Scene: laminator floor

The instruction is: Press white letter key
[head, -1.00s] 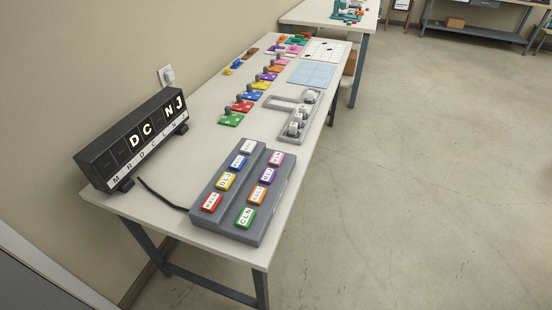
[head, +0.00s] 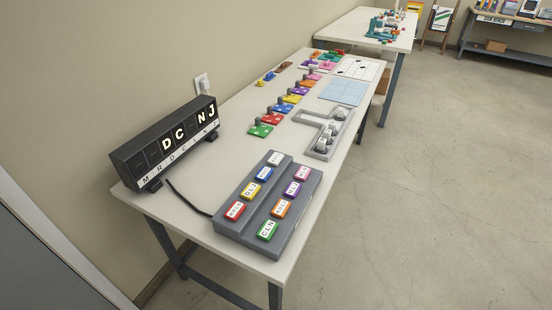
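The grey key panel (head: 247,232) lies on the near end of the long table. It carries two rows of coloured letter keys. The white letter key (head: 275,159) is at the far end of the left row, beyond the blue key (head: 264,173), the yellow key (head: 250,190) and the red key (head: 234,210). The lettering on the white key is too small to read. The black letter display (head: 168,143) stands to the left, with D, C, N and J lit and a cable running to the panel. My gripper is not in view.
Beyond the panel, a grey tray (head: 307,117) with knobs, several coloured blocks with pegs and a light blue grid (head: 343,92) lie on the table (head: 205,185). A second table (head: 357,24) stands behind. The floor (head: 440,190) to the right is clear.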

